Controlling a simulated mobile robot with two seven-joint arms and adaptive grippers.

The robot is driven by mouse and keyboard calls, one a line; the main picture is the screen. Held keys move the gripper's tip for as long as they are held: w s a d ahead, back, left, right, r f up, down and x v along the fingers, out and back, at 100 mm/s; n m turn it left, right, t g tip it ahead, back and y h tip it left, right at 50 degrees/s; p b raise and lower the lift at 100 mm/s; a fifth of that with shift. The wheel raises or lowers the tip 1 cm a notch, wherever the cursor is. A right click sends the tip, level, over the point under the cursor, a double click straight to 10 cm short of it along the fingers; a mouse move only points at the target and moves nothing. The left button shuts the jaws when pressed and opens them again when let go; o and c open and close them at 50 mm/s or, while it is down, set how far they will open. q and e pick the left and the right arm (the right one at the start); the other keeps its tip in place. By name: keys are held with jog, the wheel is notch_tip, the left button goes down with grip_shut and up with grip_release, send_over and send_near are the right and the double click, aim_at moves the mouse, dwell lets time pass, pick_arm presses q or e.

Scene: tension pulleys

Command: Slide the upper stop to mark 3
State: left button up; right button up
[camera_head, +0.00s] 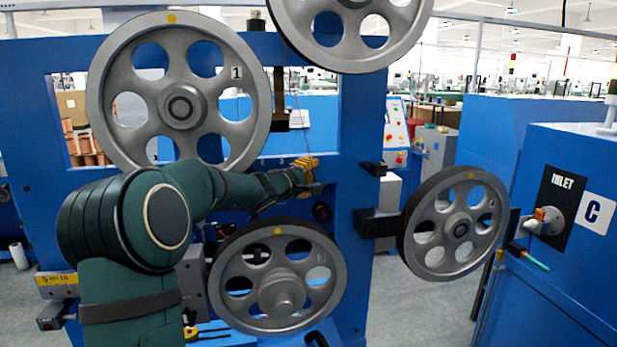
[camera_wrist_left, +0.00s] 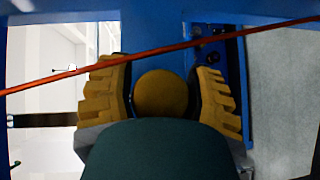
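My left gripper (camera_head: 308,172) reaches in front of the blue machine frame, between the big upper left pulley and the lower pulley. In the left wrist view its two yellow ribbed fingers (camera_wrist_left: 160,90) stand apart. A round ochre knob-like piece (camera_wrist_left: 160,93) shows between them, with a narrow dark gap at each side; I cannot tell if they touch it. A dark block (camera_head: 280,120) hangs on a vertical bar above the gripper; I cannot tell whether it is the upper stop. Scale marks are too small to read. My right gripper is not in view.
The upper left pulley (camera_head: 127,75), top pulley (camera_head: 352,18), lower pulley (camera_head: 277,294) and right pulley (camera_head: 458,226) surround the arm. A thin red-orange wire (camera_wrist_left: 150,54) crosses close to my fingers. A blue cabinet (camera_head: 560,290) stands at the right.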

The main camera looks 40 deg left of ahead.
pick_arm(q)
jog(key=shift+w, duration=0.1)
grip_shut()
jog(key=shift+s+a+f+b, duration=0.2)
jog(key=shift+s+a+b, duration=0.45)
jog(key=shift+s+b, duration=0.15)
jog(key=shift+s+a+r, duration=0.15)
jog(key=shift+s+a, duration=0.1)
jog(key=shift+s, duration=0.1)
jog(key=o, duration=0.6)
grip_release()
jog(key=shift+d, duration=0.15)
jog(key=shift+w, duration=0.15)
